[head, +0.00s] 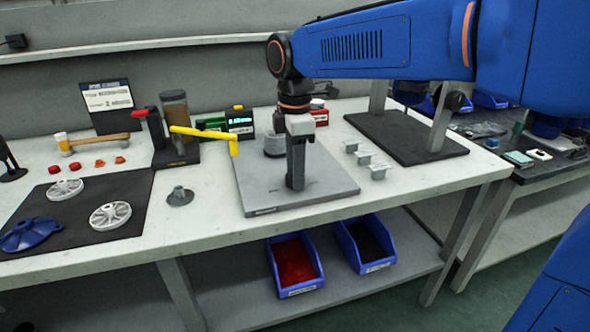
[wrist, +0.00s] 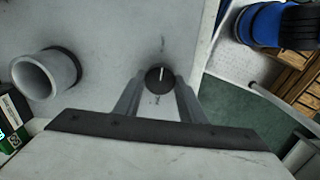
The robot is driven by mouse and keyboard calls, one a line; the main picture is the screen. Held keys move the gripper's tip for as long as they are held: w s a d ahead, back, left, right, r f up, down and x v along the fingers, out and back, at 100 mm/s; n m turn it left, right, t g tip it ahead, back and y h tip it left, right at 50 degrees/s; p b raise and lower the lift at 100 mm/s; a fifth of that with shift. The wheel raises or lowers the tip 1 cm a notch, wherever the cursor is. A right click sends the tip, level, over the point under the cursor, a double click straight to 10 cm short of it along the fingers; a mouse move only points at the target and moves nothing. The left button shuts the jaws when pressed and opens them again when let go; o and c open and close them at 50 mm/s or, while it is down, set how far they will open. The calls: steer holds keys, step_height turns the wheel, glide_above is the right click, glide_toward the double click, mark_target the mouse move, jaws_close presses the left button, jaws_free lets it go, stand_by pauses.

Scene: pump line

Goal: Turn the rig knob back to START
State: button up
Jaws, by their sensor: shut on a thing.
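The rig knob (wrist: 160,74) is a small dark round knob with a white pointer line. In the wrist view the line points almost straight up in the picture. Faint markings sit above and below the knob, too small to read. My gripper (wrist: 159,80) has one finger on each side of the knob and is shut on it. In the head view my gripper (head: 296,184) reaches straight down to the grey rig plate (head: 252,188), and it hides the knob there.
A grey cylinder (head: 273,146) stands on the plate behind my gripper; its open end shows in the wrist view (wrist: 44,76). Several small grey parts (head: 364,158) lie to the right. Blue bins (head: 296,264) sit below.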

steer(key=shift+n, duration=0.4)
steer(key=o, duration=1)
steer(key=shift+o, duration=0.2)
step_height(320, 180, up, 17)
steer(key=shift+r, duration=0.2)
steer(key=shift+d, duration=0.1)
steer(key=s+d+f+m+t, duration=0.1)
steer(key=s+d+f+m, duration=0.35)
steer(key=d, duration=0.35)
steer(key=s+d+f+m+t, duration=0.1)
steer(key=s+d+f+m, duration=0.4)
steer(key=d, duration=0.4)
steer(key=s+d+f+m+t, duration=0.1)
steer(key=s+d+f+m, duration=0.4)
steer(key=f, duration=0.4)
steer(key=s+d+f+m+t, duration=0.1)
steer(key=s+d+f+m, duration=0.4)
steer(key=f, duration=0.4)
steer(key=shift+s+f+m+t, duration=0.4)
steer(key=shift+s+m, duration=0.1)
steer(key=shift+m, duration=0.45)
